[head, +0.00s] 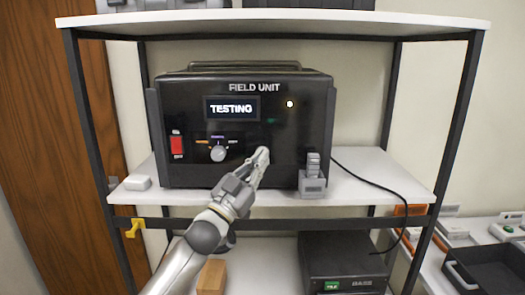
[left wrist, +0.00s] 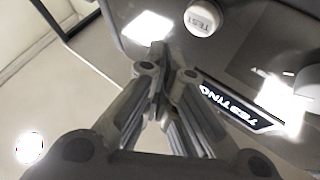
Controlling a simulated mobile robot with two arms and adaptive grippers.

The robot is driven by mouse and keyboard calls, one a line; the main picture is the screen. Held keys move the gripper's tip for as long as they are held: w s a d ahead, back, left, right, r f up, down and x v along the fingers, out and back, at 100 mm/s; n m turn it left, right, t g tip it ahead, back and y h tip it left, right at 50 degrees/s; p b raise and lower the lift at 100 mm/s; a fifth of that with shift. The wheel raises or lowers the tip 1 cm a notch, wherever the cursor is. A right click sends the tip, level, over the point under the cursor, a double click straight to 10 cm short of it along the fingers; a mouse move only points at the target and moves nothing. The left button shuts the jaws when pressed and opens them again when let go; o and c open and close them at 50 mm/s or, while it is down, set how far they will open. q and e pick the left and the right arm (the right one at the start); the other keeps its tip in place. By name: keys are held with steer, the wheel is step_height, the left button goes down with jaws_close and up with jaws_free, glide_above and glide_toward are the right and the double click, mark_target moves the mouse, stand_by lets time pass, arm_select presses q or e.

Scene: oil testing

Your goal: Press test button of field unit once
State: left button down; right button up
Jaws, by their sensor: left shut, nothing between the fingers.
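The black field unit (head: 240,170) stands on the middle shelf, its screen (head: 231,108) reading "TESTING". A small lamp (head: 290,104) glows on its upper right. My left gripper (head: 263,153) is shut and empty, its tips in front of the unit's lower middle. In the left wrist view my gripper (left wrist: 158,52) points toward the panel. The round white test button (left wrist: 203,18), marked "TEST", sits up and right of the fingertips, apart from them in the picture. I cannot make out the button in the head view. My right gripper is not in view.
The unit's front has a red switch (head: 176,144) and a round knob (head: 218,153). A shelf (head: 290,22) lies above; a black base unit (head: 345,262) stands below.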

arm_select(q)
steer(key=s+p, duration=0.1)
steer(key=s, duration=0.1)
steer(key=shift+s, duration=0.3)
stand_by(0.4)
